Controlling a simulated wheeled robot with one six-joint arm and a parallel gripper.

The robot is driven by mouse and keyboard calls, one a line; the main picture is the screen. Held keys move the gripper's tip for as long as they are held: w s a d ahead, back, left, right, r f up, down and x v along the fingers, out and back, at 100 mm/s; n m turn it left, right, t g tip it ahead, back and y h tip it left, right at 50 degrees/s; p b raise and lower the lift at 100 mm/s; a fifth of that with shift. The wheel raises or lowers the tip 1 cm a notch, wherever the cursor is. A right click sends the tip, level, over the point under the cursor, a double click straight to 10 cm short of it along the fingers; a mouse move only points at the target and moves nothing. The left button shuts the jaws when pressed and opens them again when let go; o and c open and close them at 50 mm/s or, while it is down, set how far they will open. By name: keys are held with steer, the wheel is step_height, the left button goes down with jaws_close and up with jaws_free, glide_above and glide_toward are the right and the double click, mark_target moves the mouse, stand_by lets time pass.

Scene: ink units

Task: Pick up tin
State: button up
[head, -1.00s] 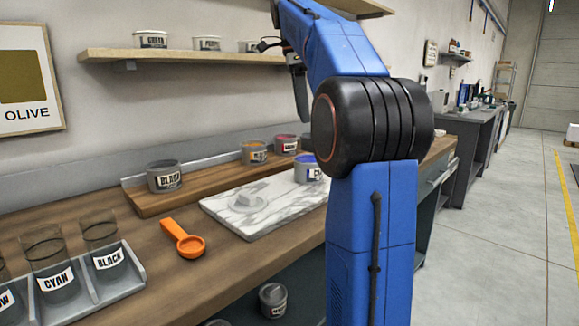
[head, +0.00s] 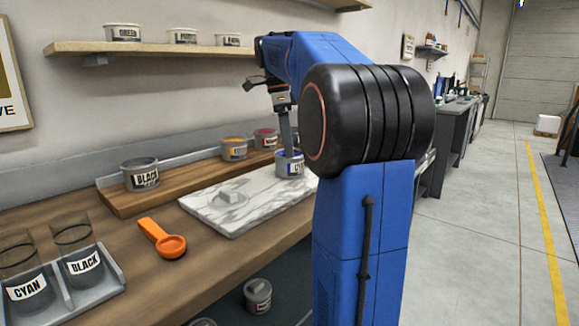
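A grey tin with blue ink (head: 290,169) and a partly hidden label stands upright at the right part of the marble slab (head: 215,216). My gripper (head: 287,150) points down at this tin, its lower end at the tin's rim. Only one finger shows clearly, so I cannot tell whether it is open or shut, or touching the tin. On the wooden riser stand the BLACK tin (head: 140,176), an orange-ink tin (head: 234,150) and a reddish-ink tin (head: 265,140). My arm hides the area right of the blue tin.
An orange scoop (head: 163,239) lies on the bench. A rack (head: 92,287) with glass beakers labelled CYAN and BLACK is at lower left. A wall shelf (head: 150,48) holds several tins. Another tin (head: 257,295) stands below the bench. Open floor is at right.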

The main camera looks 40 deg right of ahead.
mark_target(290, 163)
steer(key=shift+s+d+f, duration=0.1)
steer(key=shift+s+f, duration=0.1)
steer(key=shift+f, duration=1.15)
steer(key=shift+s+d+f, duration=0.1)
steer(key=shift+s+f, duration=0.1)
steer(key=shift+f, duration=1.1)
steer(key=c, duration=1.5)
steer(key=shift+c, duration=0.2)
